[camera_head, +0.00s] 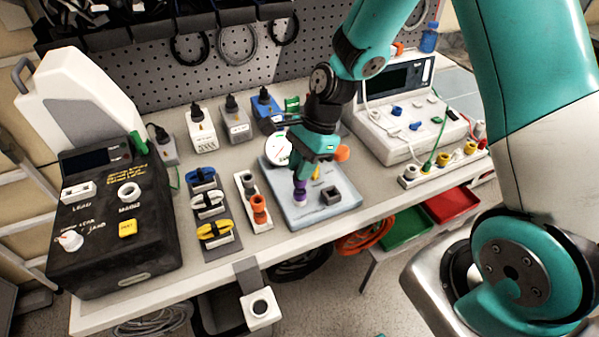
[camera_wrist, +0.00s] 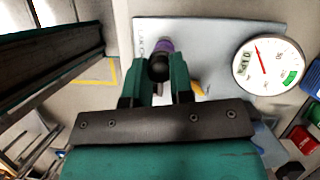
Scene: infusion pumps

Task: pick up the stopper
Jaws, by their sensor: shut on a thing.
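My gripper (camera_head: 300,174) points down over the grey plate (camera_head: 282,212) of the gauge stand. Its two green fingers are closed around a purple stopper (camera_head: 300,191), which shows just below the fingertips. In the wrist view the stopper (camera_wrist: 166,46) shows purple beyond a dark round part, between the fingers of my gripper (camera_wrist: 157,75). It looks upright. I cannot tell whether its lower end touches the plate or a seat there. My fingers hide part of it.
A round dial gauge (camera_head: 279,150) stands behind the gripper, and a dark square socket (camera_head: 331,195) is on the plate. A white rack (camera_head: 262,225) with orange and grey pieces is at left. A white device (camera_head: 400,120) stands at right.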

